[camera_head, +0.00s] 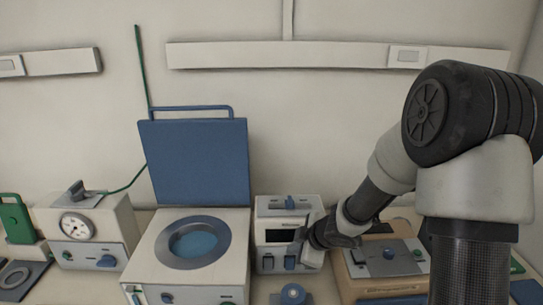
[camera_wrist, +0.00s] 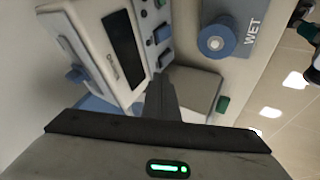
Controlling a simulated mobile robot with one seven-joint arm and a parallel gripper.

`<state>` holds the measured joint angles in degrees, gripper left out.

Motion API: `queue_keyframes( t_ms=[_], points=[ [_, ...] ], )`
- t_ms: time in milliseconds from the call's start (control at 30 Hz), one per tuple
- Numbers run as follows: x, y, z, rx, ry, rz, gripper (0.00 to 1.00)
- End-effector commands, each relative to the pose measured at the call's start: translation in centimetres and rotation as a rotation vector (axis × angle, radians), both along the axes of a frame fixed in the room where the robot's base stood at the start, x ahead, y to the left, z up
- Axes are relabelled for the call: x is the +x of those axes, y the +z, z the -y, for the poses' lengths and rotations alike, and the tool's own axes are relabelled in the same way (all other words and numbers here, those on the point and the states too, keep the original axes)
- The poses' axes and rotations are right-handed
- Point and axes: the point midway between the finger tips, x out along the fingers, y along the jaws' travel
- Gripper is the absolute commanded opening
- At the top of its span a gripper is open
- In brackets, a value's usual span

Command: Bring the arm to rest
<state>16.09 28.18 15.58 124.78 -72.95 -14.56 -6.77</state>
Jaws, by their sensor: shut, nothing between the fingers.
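My gripper (camera_head: 301,251) is at the end of my arm, which reaches in from the right in the head view. The gripper is in front of the right side of a small white instrument (camera_head: 272,211) with a dark display and blue buttons. Its fingers (camera_wrist: 160,88) are shut together with nothing between them in the wrist view. The instrument (camera_wrist: 92,18) lies close beyond them at the upper left there. Whether the fingertips touch it I cannot tell.
A white furnace (camera_head: 142,246) with a raised blue lid (camera_head: 196,160) stands left of the instrument. A gauge box (camera_head: 112,222) is farther left. A blue round knob (camera_head: 292,294) is in front; a beige device (camera_head: 350,287) sits under my arm. The wall (camera_head: 330,110) above is mostly clear.

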Motion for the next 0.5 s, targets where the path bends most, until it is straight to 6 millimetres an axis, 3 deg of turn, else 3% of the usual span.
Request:
queue_keyframes(
  t_ms=[133,233,400,500],
  points=[
    [0.0,7.0,4.7,-0.09,-0.25,0.051,0.0],
    [-2.2,12.0,8.1,-0.113,-0.472,0.066,0.0],
    [-9.1,18.6,11.4,-0.046,-0.822,0.042,0.0],
    [-14.2,20.9,11.7,0.05,-0.992,-0.009,0.0]
  ],
)
